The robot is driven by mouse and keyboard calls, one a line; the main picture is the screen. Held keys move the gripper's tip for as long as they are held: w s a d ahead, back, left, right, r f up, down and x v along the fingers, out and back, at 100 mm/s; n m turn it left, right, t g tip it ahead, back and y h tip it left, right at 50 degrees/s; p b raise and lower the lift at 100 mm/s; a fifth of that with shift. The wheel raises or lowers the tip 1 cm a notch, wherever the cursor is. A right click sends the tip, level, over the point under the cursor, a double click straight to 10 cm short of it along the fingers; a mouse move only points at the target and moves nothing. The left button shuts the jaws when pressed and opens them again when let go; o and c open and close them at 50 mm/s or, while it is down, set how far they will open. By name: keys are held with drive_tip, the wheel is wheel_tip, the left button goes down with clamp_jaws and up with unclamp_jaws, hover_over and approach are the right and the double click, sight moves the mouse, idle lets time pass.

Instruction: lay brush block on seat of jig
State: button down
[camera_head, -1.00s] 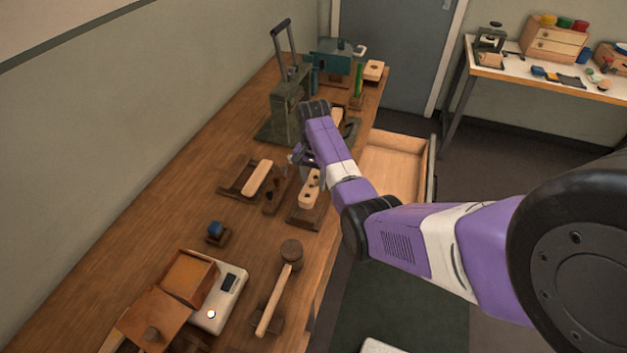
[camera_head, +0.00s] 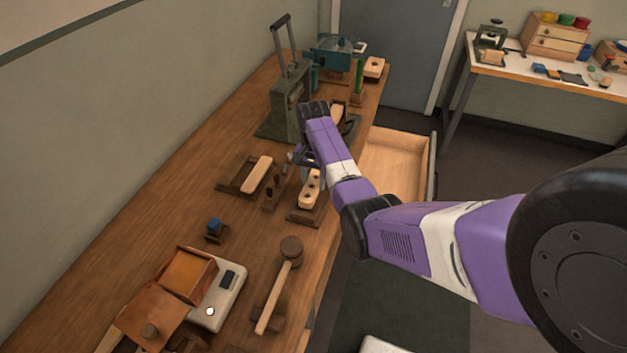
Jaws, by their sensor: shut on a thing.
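The brush block (camera_head: 310,190) is a pale wooden piece with dark holes, near the bench's right edge. My gripper (camera_head: 304,159) is at the block's far end, partly hidden by my wrist and arm. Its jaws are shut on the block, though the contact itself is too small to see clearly. A dark wooden base (camera_head: 301,217), which looks like the jig, shows under the near end of the block. I cannot tell whether the block touches its seat.
A dark tray with a pale block (camera_head: 259,173) lies left of my gripper. A green lever press (camera_head: 288,105) stands behind. A mallet (camera_head: 290,250), blue piece (camera_head: 214,225), open box (camera_head: 188,273) and white scale (camera_head: 227,297) lie nearer. An open drawer (camera_head: 432,165) juts out right.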

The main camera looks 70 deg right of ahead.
drive_tip(key=shift+f+b, duration=0.7)
drive_tip(key=shift+f, duration=0.55)
drive_tip(key=shift+f, duration=0.4)
drive_tip(key=c, duration=0.7)
unclamp_jaws()
drive_tip(key=shift+o, duration=0.3)
drive_tip(key=o, duration=0.3)
drive_tip(key=shift+r+p, duration=2.25)
drive_tip(key=shift+r, duration=1.75)
